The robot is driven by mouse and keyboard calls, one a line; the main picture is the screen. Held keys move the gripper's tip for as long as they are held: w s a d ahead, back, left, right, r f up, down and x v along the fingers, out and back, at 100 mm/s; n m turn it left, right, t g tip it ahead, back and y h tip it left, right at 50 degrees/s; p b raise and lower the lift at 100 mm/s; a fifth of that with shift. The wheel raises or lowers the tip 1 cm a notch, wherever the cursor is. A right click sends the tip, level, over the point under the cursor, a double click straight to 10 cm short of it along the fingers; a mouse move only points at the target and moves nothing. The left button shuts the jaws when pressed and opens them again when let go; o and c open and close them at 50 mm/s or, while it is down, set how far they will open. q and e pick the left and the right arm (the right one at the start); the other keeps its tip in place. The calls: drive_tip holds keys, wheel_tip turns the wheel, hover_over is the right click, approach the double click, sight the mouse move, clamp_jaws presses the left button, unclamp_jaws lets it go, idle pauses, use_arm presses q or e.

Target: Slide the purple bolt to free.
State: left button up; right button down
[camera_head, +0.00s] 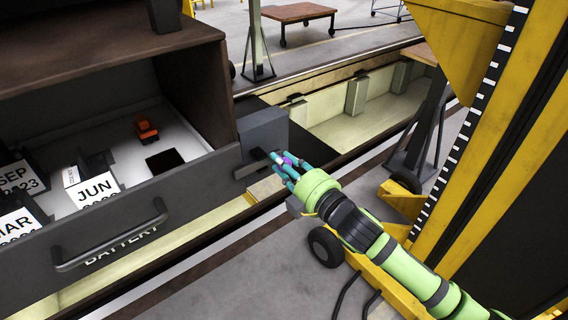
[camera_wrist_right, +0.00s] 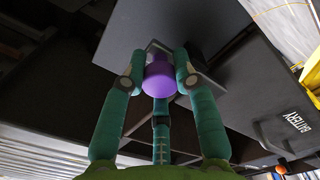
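The purple bolt (camera_wrist_right: 160,78) shows in the right wrist view as a round purple knob in front of a grey bracket. The bolt's shaft is hidden. My left gripper is in neither view.
A yellow lifting jack (camera_head: 480,150) stands close on the right. A rail pit lies behind.

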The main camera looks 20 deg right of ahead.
drive_tip(key=shift+a, duration=0.1)
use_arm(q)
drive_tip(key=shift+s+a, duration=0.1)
use_arm(e)
drive_tip(key=d, duration=0.1)
drive_tip(key=w+d, duration=0.1)
drive_tip(key=d, duration=0.2)
drive_tip(key=shift+w+d, duration=0.3)
drive_tip(key=shift+d, duration=0.05)
drive_tip(key=shift+r, duration=0.1)
drive_tip(key=c, duration=1)
unclamp_jaws()
drive_tip(key=v, duration=1.2)
